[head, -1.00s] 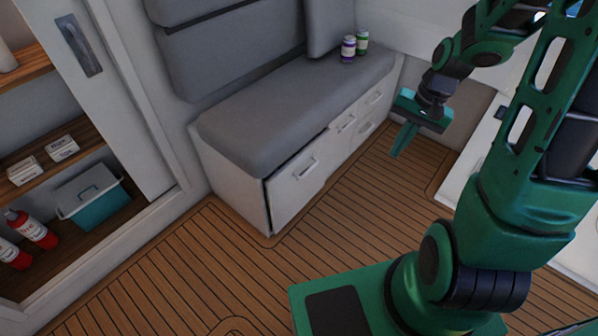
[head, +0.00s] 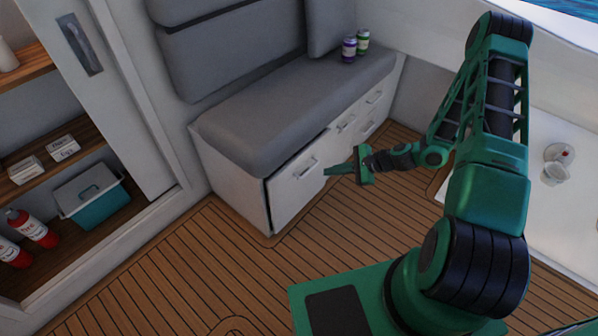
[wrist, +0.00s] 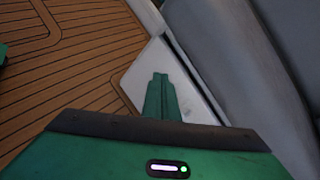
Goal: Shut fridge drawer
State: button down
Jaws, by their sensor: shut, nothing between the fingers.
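The large white drawer (head: 297,190) sits at the near end of the grey bench. It stands a little out from the bench front, with a dark gap along its left edge and top. It has a metal handle on its front. My gripper (head: 326,171) is shut and empty, pointing left at the right part of the drawer front. In the wrist view, the shut fingers (wrist: 160,82) lie over the white drawer front (wrist: 140,72). I cannot tell whether the fingertips touch it.
The grey bench cushion (head: 290,105) lies above the drawer, with two cans (head: 349,49) at its far end. Smaller drawers (head: 345,124) are farther along the bench. The wooden floor (head: 200,270) in front is clear. Open shelves with a teal box (head: 92,200) stand at left.

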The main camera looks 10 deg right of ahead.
notch_tip(320, 180, down, 8)
jog(key=w+a+m+t, duration=0.2)
jog(key=m+t, duration=0.3)
jog(key=m, duration=0.4)
jog(key=m+t+h, duration=0.1)
jog(key=m, duration=0.1)
send_near(291, 168)
jog(key=x, duration=0.4)
jog(key=shift+w+a+f, duration=0.2)
jog(key=shift+f, duration=0.15)
jog(key=shift+w+a, duration=0.45)
jog(key=shift+w, duration=0.25)
jog(key=shift+d, duration=0.1)
